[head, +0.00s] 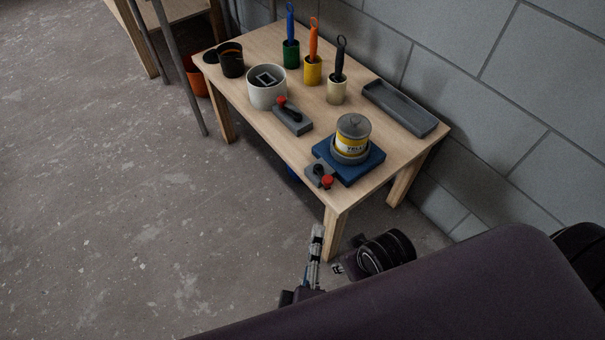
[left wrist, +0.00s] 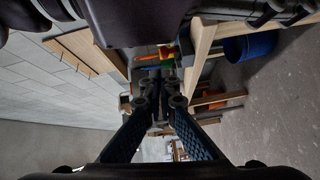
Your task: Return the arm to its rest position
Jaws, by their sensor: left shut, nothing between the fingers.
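My left gripper (head: 317,232) is low beside the near leg of the wooden table, below the tabletop and apart from it. In the left wrist view its two dark padded fingers (left wrist: 160,92) come together with nothing between them. My right gripper is not in view. A lidded can with a yellow label (head: 351,143) stands on a blue block (head: 371,168) at the table's near end.
The wooden table (head: 240,98) also bears a white pot (head: 267,95), several coloured holders with handled tools, a grey tray (head: 400,107) and two grey clamps with red knobs. A block wall (head: 470,90) stands behind. The floor (head: 110,210) to the left is clear.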

